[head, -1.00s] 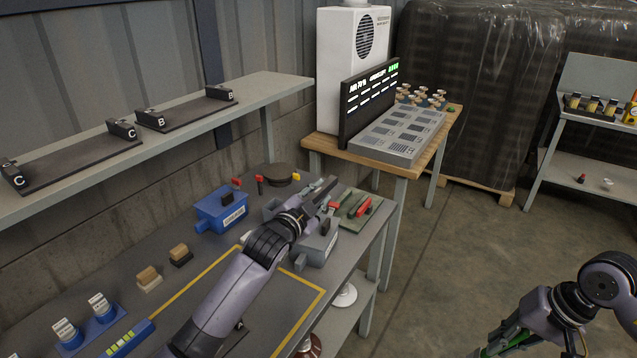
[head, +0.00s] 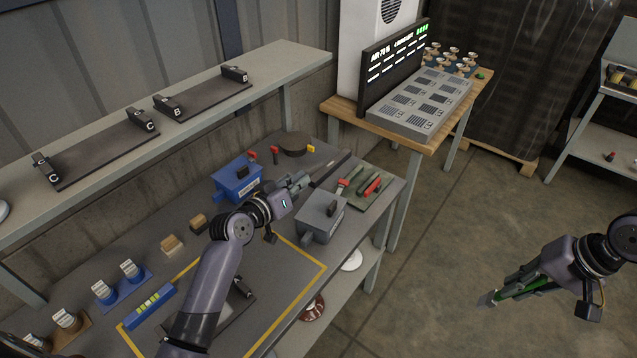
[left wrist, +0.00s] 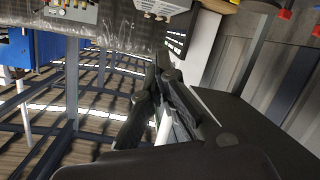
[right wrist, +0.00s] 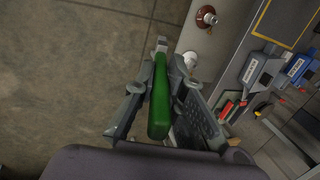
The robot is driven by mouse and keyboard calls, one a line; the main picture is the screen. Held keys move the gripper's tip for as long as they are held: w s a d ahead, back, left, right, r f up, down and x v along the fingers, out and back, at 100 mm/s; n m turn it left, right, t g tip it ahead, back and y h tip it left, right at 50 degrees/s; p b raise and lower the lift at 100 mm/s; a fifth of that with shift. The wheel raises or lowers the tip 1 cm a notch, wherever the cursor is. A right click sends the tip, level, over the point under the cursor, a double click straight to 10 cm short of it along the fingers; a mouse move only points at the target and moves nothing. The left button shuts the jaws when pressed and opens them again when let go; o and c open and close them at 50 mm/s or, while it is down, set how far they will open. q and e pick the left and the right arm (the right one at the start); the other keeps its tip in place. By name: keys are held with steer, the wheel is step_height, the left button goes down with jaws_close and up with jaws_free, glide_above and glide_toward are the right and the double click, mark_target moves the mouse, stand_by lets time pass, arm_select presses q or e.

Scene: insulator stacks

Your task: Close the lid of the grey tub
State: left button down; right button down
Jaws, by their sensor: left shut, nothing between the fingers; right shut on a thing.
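The grey tub (head: 311,230) stands on the workbench, right of the blue tub. Its lid, with a dark knob (head: 332,208), appears to lie flat on top; I cannot see any gap. The tub also shows in the right wrist view (right wrist: 262,72). My left gripper (head: 304,181) is shut and empty, behind and left of the grey tub and apart from its knob. In the left wrist view the shut fingers (left wrist: 162,75) point away from the camera. My right gripper (head: 492,297) is shut on a green-handled tool (right wrist: 160,105), off the bench over the floor.
The blue tub (head: 236,183) stands left of my left gripper. Red-handled tools lie on a green mat (head: 367,194) right of the grey tub. A round dark disc (head: 294,141) lies at the back. A shelf (head: 200,116) overhangs the bench's rear. Open floor lies on the right.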

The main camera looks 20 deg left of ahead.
steer(key=shift+r+p, duration=0.35)
steer(key=shift+r, duration=0.25)
arm_select(q)
steer(key=w+d+f, duration=0.3)
steer(key=w+f, duration=0.1)
steer(key=shift+w+f, duration=0.15)
steer(key=shift+f, duration=0.2)
steer(key=shift+d, duration=0.1)
